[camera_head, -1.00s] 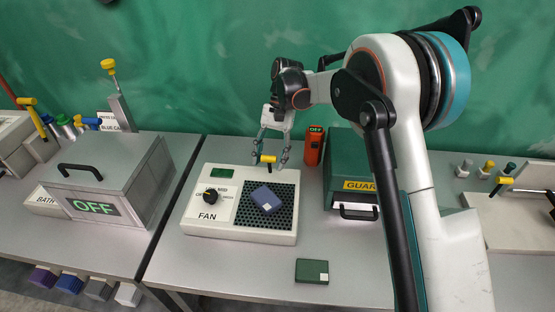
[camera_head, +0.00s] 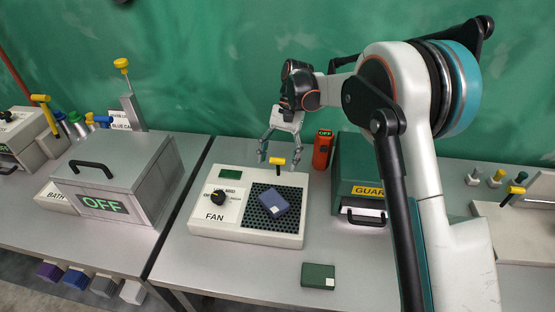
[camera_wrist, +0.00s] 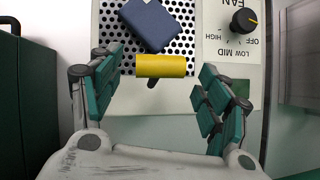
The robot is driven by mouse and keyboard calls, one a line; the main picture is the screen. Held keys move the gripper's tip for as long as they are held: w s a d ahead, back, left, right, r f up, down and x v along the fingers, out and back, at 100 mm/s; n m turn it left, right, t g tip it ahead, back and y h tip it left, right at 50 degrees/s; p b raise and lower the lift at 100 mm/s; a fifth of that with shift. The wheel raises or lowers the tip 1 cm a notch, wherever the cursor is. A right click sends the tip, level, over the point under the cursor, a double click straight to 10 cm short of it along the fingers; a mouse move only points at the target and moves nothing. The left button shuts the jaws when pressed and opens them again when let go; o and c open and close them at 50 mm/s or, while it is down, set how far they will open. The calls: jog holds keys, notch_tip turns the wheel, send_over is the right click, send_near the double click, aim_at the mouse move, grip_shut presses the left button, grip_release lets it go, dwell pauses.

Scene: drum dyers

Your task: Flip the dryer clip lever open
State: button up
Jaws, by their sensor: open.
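The dryer clip lever (camera_head: 277,161) is a yellow bar on a dark stem at the back edge of the white FAN dryer (camera_head: 268,235). A blue block (camera_head: 273,203) lies on the dryer's black perforated grille. My gripper (camera_head: 279,160) is open and empty above the back of the dryer, its green fingers pointing down. In the wrist view, the yellow lever (camera_wrist: 161,66) lies across the space between the spread fingers (camera_wrist: 160,84), with a gap on both sides. The blue block (camera_wrist: 152,22) shows just beyond it. I cannot tell how far the fingers are above the lever.
An orange device (camera_head: 322,150) stands behind the dryer's right corner. A green GUARD box (camera_head: 358,172) is to the right. A dark green block (camera_head: 318,276) lies on the front table. The grey BATH box (camera_head: 128,176) stands left. Bare table (camera_head: 250,268) lies before the dryer.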

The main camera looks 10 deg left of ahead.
jog(key=v, duration=0.7)
jog(key=shift+r, duration=0.1)
jog(key=shift+c, duration=0.2)
